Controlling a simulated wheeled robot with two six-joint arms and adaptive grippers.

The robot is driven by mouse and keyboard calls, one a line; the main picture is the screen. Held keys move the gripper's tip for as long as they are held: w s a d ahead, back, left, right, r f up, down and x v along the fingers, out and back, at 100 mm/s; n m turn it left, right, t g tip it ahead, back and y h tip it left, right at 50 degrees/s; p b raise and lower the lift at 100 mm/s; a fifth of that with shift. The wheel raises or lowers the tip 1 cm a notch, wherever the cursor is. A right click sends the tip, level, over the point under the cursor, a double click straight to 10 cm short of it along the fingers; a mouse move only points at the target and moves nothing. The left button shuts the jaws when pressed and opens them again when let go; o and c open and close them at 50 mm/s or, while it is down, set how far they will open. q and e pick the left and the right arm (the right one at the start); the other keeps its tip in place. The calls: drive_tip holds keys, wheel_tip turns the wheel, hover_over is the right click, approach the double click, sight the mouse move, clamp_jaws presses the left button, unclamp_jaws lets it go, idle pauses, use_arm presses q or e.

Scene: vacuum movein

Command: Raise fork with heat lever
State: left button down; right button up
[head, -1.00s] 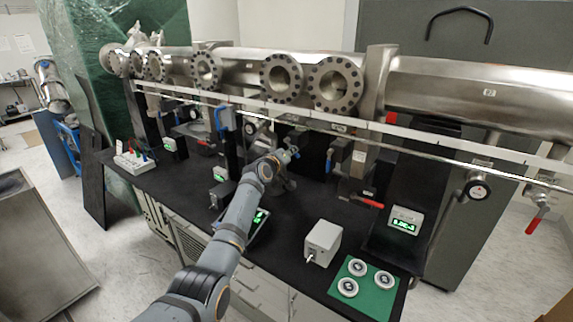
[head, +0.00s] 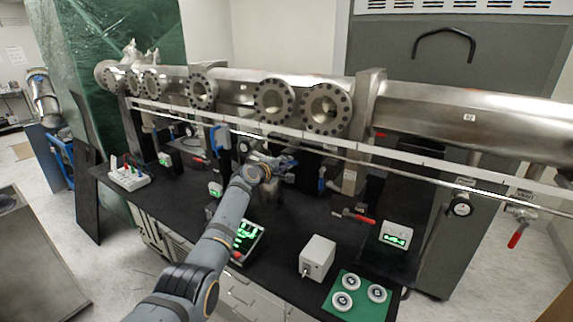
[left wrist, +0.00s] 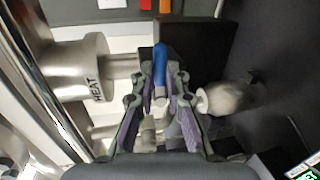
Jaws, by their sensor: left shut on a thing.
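The heat lever (left wrist: 160,62) shows in the left wrist view as a blue handle upright between my fingers. A metal cylinder marked HEAT (left wrist: 88,68) is just left of it, with a rod running toward the fingers. My left gripper (left wrist: 160,88) is shut on the blue lever, its purple-lined pads on either side. In the head view, my left gripper (head: 284,166) is under the long steel tube, behind the bench's middle; the lever is too small there to make out. I cannot identify the fork. My right gripper is out of view.
The steel tube (head: 440,104) with round flanges and a long rail (head: 400,155) spans above the black bench (head: 275,235). A grey box (head: 317,258), a green mat (head: 340,283) with several discs and a lit display (head: 247,235) stand in front. A blue part (head: 217,138) hangs left.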

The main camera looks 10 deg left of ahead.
use_arm(q)
drive_tip(key=shift+r+n, duration=0.4)
drive_tip(key=c, duration=1.3)
unclamp_jaws()
drive_tip(key=shift+c, duration=0.2)
drive_tip(key=v, duration=1.2)
drive_tip(key=shift+a+f, duration=0.1)
drive_tip(key=shift+a, duration=0.05)
